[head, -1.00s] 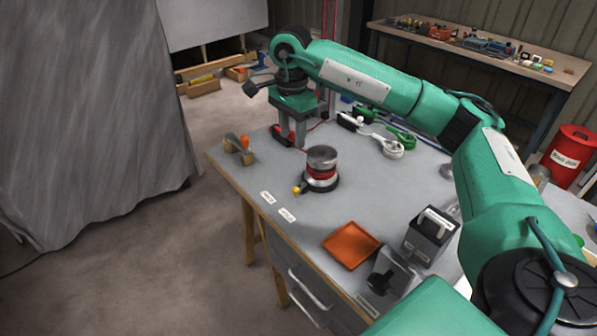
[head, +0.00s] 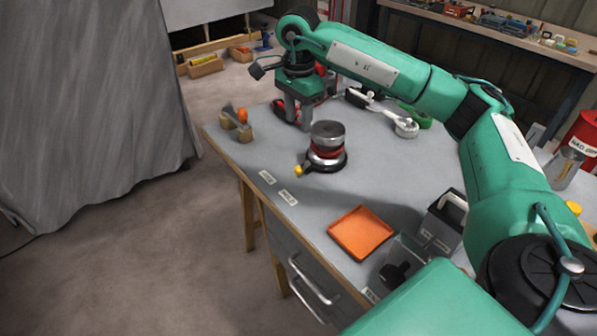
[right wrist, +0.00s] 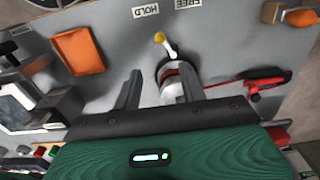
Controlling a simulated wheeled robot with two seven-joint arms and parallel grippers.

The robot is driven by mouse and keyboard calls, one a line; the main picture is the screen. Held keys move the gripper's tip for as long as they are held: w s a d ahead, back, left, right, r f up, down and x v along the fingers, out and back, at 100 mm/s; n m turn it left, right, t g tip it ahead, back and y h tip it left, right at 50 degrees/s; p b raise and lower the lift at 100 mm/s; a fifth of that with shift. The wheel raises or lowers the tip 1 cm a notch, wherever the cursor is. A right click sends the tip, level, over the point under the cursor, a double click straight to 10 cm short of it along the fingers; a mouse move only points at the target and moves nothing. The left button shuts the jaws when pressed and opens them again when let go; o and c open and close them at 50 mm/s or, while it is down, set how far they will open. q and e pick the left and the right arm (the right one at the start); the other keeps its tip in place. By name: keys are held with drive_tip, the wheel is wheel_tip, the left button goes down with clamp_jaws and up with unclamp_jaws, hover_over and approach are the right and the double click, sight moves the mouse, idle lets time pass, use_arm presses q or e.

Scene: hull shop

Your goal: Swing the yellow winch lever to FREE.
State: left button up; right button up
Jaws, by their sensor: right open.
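The winch (head: 327,146), a metal drum with a red band on a dark base, stands on the grey bench. Its lever ends in a yellow knob (head: 299,171); in the right wrist view the knob (right wrist: 159,37) points toward the HOLD label (right wrist: 145,11), with the FREE label (right wrist: 188,4) to the right. My right gripper (head: 298,114) is open and empty, fingers pointing down, just behind and left of the winch in the head view. In the right wrist view, one finger partly hides the winch (right wrist: 173,84). The lever is outside the fingers. My left gripper is not in view.
An orange tray (head: 361,233) and a grey box with a handle (head: 443,222) lie nearer on the bench. A wooden block with an orange part (head: 237,122) stands at the left edge. White and green gear (head: 405,124) lies behind. Bench around the labels is clear.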

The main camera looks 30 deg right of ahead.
sight(298, 167)
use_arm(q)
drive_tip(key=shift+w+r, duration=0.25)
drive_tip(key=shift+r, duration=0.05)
use_arm(e)
wheel_tip(298, 167, down, 15)
drive_tip(key=shift+r, duration=0.1)
drive_tip(key=shift+c, duration=0.2)
clamp_jaws()
